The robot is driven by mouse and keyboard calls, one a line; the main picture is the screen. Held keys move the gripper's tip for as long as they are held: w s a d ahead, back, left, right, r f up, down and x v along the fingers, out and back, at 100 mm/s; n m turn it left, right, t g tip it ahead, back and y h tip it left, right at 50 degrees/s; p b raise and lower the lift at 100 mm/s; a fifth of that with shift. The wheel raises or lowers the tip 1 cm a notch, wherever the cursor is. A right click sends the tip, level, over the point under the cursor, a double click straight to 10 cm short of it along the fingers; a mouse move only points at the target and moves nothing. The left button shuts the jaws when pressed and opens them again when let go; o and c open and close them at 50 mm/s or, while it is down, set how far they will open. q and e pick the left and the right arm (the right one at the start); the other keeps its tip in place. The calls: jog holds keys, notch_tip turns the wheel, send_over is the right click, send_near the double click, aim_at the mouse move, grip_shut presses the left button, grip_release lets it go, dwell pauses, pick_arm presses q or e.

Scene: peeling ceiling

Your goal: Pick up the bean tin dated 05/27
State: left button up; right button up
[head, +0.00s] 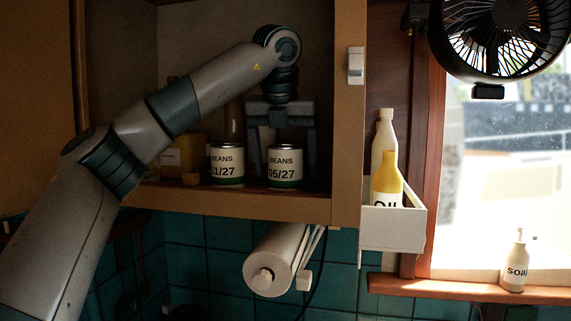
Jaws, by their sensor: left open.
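The bean tin dated 05/27 (285,168) stands upright on the cupboard shelf, its label facing me. A second bean tin (227,166), its date partly readable as 11/27, stands to its left with a gap between them. My left gripper (283,150) points down over the 05/27 tin. It is open, with one finger on the left of the tin and one on the right, partly behind it. I cannot tell whether the fingers touch it. My right gripper is not in view.
The cupboard shelf (240,202) has a wall on the right (348,120). A yellow box (181,158) stands left of the tins. A white rack (393,228) holds a yellow oil bottle (387,182) and a white bottle (384,130). A paper roll (272,255) hangs below.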

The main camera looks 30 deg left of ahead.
pick_arm(q)
jog(key=shift+w+a+f, duration=0.1)
jog(key=shift+w+f, duration=0.15)
jog(key=shift+f, duration=0.4)
jog(key=shift+c, duration=0.6)
jog(key=c, duration=1.3)
